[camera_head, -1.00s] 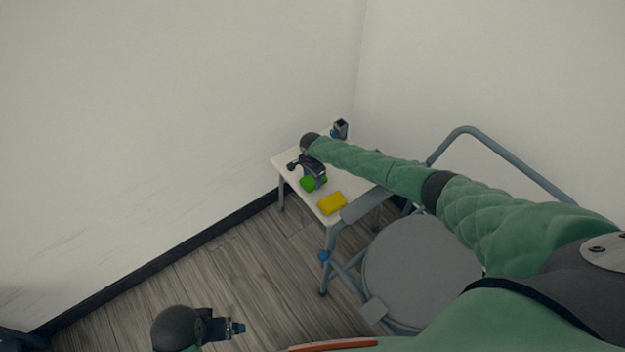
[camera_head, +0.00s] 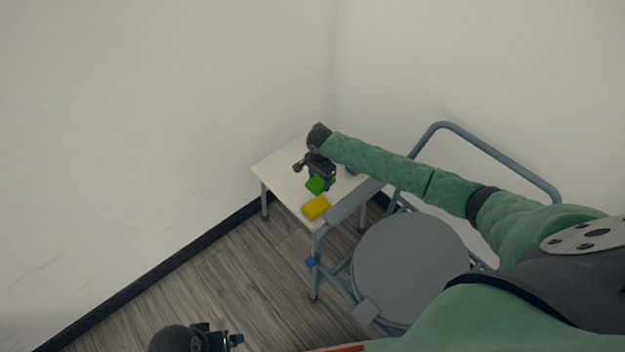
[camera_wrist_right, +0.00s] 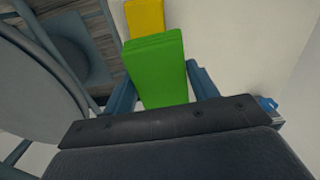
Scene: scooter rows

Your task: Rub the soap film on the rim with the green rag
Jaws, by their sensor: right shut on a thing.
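The green rag (camera_head: 316,186) is a bright green folded block over the small white table (camera_head: 285,166). In the right wrist view the rag (camera_wrist_right: 160,70) sits between the two blue fingers of my right gripper (camera_wrist_right: 160,88), which is shut on it. In the head view my right gripper (camera_head: 321,180) hangs low over the table. My left gripper (camera_head: 236,339) is at the bottom edge, above the floor and away from the table; its jaw opening cannot be made out. I cannot make out a rim or soap film in either view.
A yellow block (camera_head: 316,207) lies at the table's front corner, close to the rag. A folding chair with a round grey seat (camera_head: 408,268) stands against the table's right side. Walls close in behind the table. The wood floor (camera_head: 220,285) at left is clear.

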